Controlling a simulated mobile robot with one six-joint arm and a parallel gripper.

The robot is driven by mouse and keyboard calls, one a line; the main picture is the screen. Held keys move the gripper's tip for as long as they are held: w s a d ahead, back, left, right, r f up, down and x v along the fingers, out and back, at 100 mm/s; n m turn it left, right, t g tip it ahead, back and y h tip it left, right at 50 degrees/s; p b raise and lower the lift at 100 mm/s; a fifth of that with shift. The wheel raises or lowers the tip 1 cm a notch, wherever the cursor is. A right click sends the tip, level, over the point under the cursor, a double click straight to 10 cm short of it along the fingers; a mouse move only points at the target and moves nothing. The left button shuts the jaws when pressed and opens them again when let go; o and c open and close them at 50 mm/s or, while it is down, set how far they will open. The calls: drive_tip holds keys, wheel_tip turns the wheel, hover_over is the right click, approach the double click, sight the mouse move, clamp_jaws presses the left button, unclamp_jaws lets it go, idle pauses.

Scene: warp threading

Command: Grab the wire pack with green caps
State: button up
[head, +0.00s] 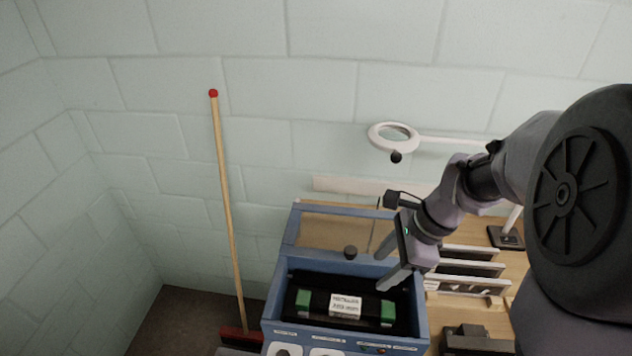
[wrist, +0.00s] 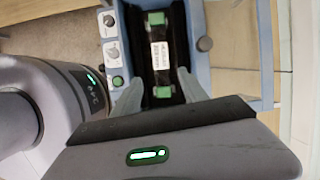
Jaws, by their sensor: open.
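The wire pack with green caps (head: 345,306) lies in the dark recess of a blue box in the head view. It has a green cap at each end, a black body and a white printed label. The wrist view also shows the pack (wrist: 160,77), with its lower green cap between my fingers in the picture. My gripper (head: 386,267) is open and empty, above the right part of the box. The wrist view shows its two fingers (wrist: 158,92) apart, one on either side of the pack; contact is not visible.
The blue box (head: 273,306) has walls around the recess, a dark knob (head: 350,252) and a clear-topped rear part. A broom (head: 228,190) leans on the wall at left. A ring magnifier lamp (head: 393,137) and metal racks (head: 468,268) stand at right.

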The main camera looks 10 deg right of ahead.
wheel_tip(320, 180, down, 2)
drive_tip(key=m, duration=0.2)
drive_tip(key=b, duration=0.4)
hover_over(346, 303)
drive_tip(key=s+d, duration=0.1)
drive_tip(key=d, duration=0.2)
wheel_tip(346, 303, down, 10)
drive_tip(key=b+x, duration=0.1)
drive_tip(key=x, duration=0.2)
drive_tip(key=b+x, duration=0.1)
drive_tip(key=x, duration=0.1)
drive_tip(key=shift+a+f+b, duration=0.2)
drive_tip(key=shift+a+b, duration=0.15)
drive_tip(key=shift+a, duration=0.15)
drive_tip(key=shift+r+y, duration=0.1)
drive_tip(key=shift+y, duration=0.2)
clamp_jaws()
